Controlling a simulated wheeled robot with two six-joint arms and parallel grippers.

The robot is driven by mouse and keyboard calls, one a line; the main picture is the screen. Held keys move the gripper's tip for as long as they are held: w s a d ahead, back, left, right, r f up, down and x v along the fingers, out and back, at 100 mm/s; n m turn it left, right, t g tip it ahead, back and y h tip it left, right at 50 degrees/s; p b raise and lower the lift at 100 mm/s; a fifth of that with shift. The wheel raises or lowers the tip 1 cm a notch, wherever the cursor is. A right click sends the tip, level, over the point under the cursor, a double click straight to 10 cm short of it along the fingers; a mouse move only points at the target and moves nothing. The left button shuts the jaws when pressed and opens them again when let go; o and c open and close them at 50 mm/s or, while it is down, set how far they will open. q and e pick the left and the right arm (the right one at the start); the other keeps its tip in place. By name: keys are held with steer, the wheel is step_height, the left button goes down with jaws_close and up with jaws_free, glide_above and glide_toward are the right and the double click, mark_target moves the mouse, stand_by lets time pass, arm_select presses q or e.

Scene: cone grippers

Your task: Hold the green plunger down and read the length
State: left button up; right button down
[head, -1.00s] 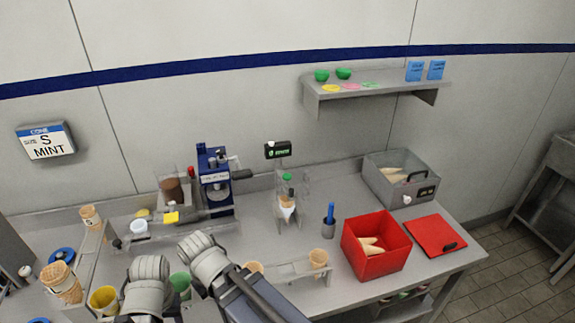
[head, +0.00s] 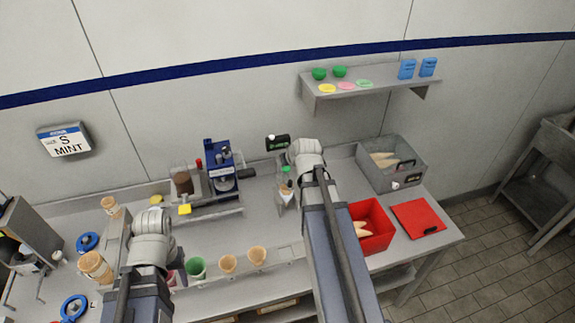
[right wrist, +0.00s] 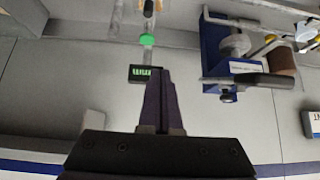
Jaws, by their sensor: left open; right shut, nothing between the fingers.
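The green plunger (head: 286,169) tops a clear gauge stand near the wall in the head view, with something pale below it. A small black display (head: 277,142) with green characters, too small to read, is behind it. In the right wrist view, which is upside down, the green plunger (right wrist: 147,39) and the display (right wrist: 144,73) lie just beyond my right gripper (right wrist: 160,72). Its dark fingers are shut and empty, seemingly apart from the plunger. In the head view my right wrist hides those fingers. My left gripper (head: 150,218) is open over the left counter; its fingertips are mostly hidden.
A blue press (head: 219,168) stands left of the gauge. A red bin (head: 374,240), a red mat (head: 418,217) and a grey bin (head: 392,182) are to the right. Cones (head: 257,256) stand in a front rack. A wall shelf (head: 370,84) hangs above. A sign (head: 64,140) reads S MINT.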

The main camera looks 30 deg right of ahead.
steer(key=d, duration=0.1)
steer(key=d+r, duration=0.1)
steer(key=shift+w+d+t+h, duration=0.2)
steer(key=shift+d+t+h, duration=0.1)
steer(key=shift+t, duration=0.1)
steer(key=shift+f, duration=0.1)
steer(key=b+x, duration=0.3)
steer(key=x, duration=0.1)
steer(key=s+f+b+x, duration=0.1)
steer(key=b+x, duration=0.6)
steer(key=x, duration=0.1)
steer(key=shift+s+a+f+b, duration=0.2)
steer(key=shift+a+f+b, duration=0.1)
steer(key=shift+f, duration=0.5)
